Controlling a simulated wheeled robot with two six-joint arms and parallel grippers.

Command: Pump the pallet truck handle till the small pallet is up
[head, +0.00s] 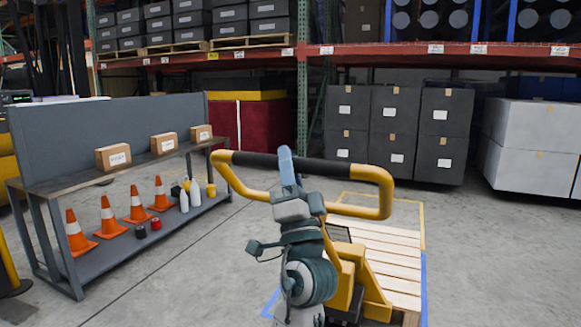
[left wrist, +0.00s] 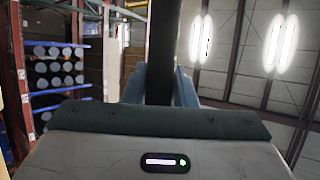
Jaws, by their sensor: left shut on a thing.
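The pallet truck handle is a yellow loop with a black grip bar (head: 255,160) across its top, in the middle of the head view. My left gripper (head: 286,158) is shut on the black bar, left of the bar's middle. In the left wrist view the black bar (left wrist: 162,50) runs between the two fingers of my left gripper (left wrist: 160,88). The yellow truck body (head: 368,285) is partly hidden behind my left arm. The small wooden pallet (head: 385,245) lies beyond it near the floor; its height off the floor is hard to tell. My right gripper is not in view.
A grey workbench (head: 130,167) stands at left with small boxes on top and orange cones (head: 107,218) and bottles on its lower shelf. Dark stacked boxes (head: 395,125) and white boxes (head: 530,145) stand behind. Floor between bench and truck is clear.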

